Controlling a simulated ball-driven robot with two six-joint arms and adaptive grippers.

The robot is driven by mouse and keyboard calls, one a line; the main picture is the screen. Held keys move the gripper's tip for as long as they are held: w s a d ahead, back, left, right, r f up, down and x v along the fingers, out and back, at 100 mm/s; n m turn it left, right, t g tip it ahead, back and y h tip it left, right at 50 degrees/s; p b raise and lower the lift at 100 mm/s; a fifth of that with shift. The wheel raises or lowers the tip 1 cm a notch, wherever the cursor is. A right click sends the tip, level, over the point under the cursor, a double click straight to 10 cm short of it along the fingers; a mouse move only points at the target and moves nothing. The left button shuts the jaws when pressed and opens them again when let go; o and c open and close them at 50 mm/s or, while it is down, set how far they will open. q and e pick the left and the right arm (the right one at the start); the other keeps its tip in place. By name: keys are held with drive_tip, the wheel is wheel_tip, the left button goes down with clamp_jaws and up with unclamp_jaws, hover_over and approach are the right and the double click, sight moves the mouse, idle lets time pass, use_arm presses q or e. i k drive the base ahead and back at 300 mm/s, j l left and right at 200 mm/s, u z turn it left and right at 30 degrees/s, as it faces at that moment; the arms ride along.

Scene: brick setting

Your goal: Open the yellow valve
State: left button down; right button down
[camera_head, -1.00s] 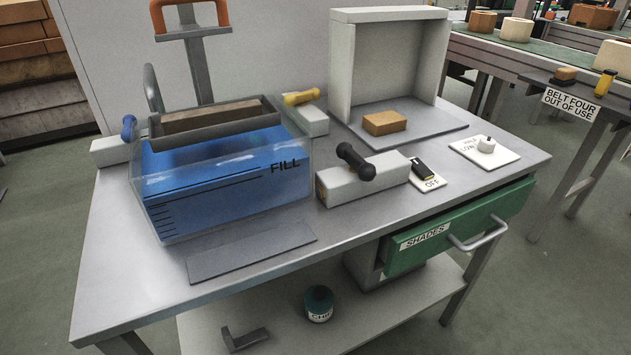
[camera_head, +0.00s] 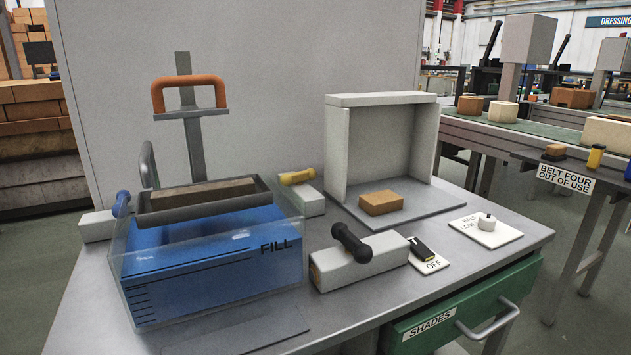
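The yellow valve (camera_head: 297,177) is a yellow handle on a white block (camera_head: 311,200). It stands on the table behind the right back corner of the clear tank of blue liquid marked FILL (camera_head: 205,262). A similar block with a black handle (camera_head: 351,242) stands in front of it and to the right. A blue handle (camera_head: 121,203) on another white block is at the tank's left. Neither of my grippers shows in the head view.
A brick (camera_head: 381,202) lies in an open grey booth (camera_head: 340,150). A black switch marked OFF (camera_head: 422,248) and a white dial (camera_head: 487,221) are at the right. An orange handle (camera_head: 188,92) rises above the tank's dark tray (camera_head: 204,210). A green drawer (camera_head: 462,310) is below.

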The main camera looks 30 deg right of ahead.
sight(286, 179)
drive_tip(key=l, duration=1.15)
drive_tip(key=i+l+z, duration=0.15)
drive_tip(key=l, duration=1)
